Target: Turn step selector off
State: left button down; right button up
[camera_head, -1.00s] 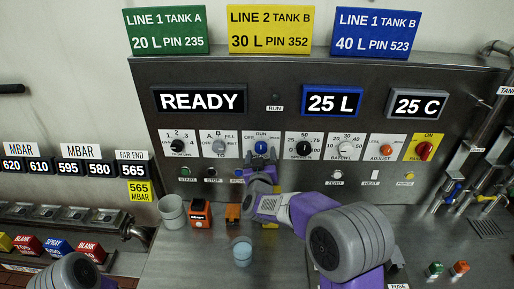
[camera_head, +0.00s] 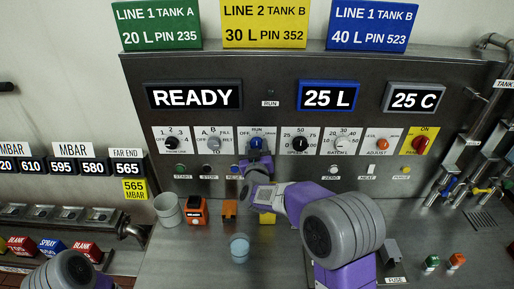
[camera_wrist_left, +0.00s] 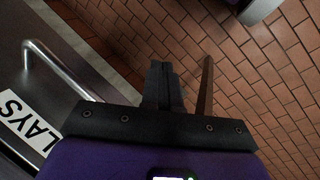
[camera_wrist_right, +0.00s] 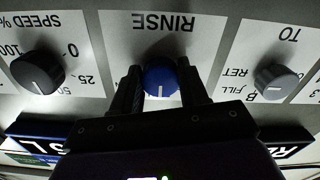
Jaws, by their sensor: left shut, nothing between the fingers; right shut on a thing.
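The step selector is a blue round knob (camera_head: 257,145) on a white plate marked OFF, RUN and RINSE, in the middle row of the steel panel. My right gripper (camera_head: 258,158) reaches it from below. In the right wrist view the blue knob (camera_wrist_right: 160,78) sits between the two dark fingers (camera_wrist_right: 157,88), which are shut on its sides. Its white mark points away from RINSE, towards the picture's bottom; OFF and RUN are hidden there. My left gripper (camera_wrist_left: 164,85) shows in the left wrist view, shut and empty above a brick floor.
A black SPEED knob (camera_wrist_right: 37,73) and a grey TO knob (camera_wrist_right: 273,76) flank the blue one. Small push buttons (camera_head: 181,168) line the panel below. A grey cup (camera_head: 168,209), an orange box (camera_head: 195,210) and a blue cup (camera_head: 239,247) stand on the counter.

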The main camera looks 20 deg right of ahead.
jog(key=n+p, duration=0.3)
jog(key=n, duration=0.1)
jog(key=shift+r+p, duration=0.2)
jog(key=shift+p, duration=0.15)
jog(key=n+p, duration=0.2)
jog(key=n, duration=0.2)
jog(key=shift+d, duration=0.15)
jog(key=shift+n+p, duration=0.7)
jog(key=shift+n, duration=0.2)
jog(key=o, duration=1.1)
jog(key=shift+f, duration=0.1)
jog(key=shift+c, duration=0.2)
jog(key=v, duration=0.7)
jog(key=shift+s, duration=0.3)
